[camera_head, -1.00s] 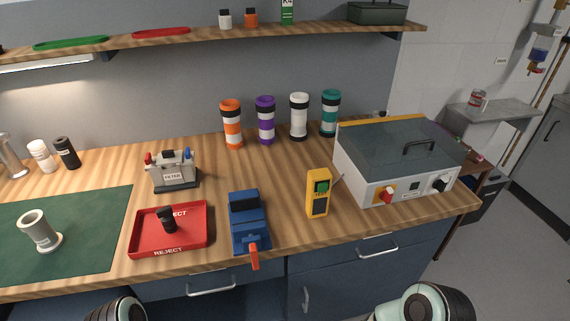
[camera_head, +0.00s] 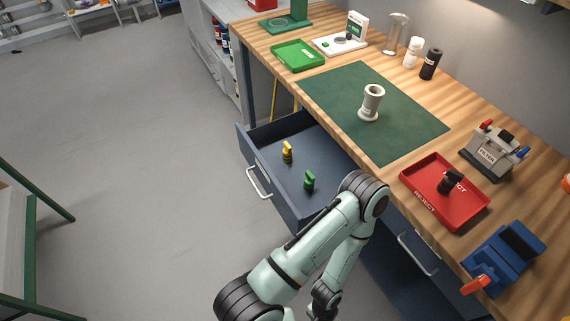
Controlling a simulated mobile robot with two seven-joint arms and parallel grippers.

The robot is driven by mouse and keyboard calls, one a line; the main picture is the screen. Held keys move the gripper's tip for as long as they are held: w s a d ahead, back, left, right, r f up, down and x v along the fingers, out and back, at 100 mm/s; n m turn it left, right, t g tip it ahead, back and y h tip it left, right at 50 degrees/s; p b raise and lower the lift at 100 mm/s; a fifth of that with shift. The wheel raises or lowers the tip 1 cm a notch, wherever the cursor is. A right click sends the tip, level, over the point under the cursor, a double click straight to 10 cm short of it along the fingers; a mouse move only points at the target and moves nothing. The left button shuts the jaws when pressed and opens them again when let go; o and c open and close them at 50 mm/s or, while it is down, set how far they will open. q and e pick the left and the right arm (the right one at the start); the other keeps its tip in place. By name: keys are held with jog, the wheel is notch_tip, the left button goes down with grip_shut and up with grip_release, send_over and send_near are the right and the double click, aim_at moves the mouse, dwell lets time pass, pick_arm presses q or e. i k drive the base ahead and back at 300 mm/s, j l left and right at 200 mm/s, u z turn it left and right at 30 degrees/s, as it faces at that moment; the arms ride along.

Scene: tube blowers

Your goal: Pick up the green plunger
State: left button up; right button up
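The green plunger (camera_head: 309,181) stands in an open blue drawer (camera_head: 272,180) under the bench, near the drawer's right side. My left arm rises from the bottom of the view and bends over to the right of the drawer. The dark end of that arm, with my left gripper (camera_head: 322,303), hangs low near the bottom edge, below the green plunger in the picture and apart from it. It is small and partly cut off, so its fingers cannot be made out. My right gripper is out of view.
A yellow plunger (camera_head: 288,152) stands in the same drawer, behind and left of the green one. The wooden bench top overhangs the drawer's right side. A green mat (camera_head: 390,135) with a white tube and a red reject tray (camera_head: 425,201) lie on it.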

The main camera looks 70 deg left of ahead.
aim_at(309, 184)
jog(key=u, duration=2.8)
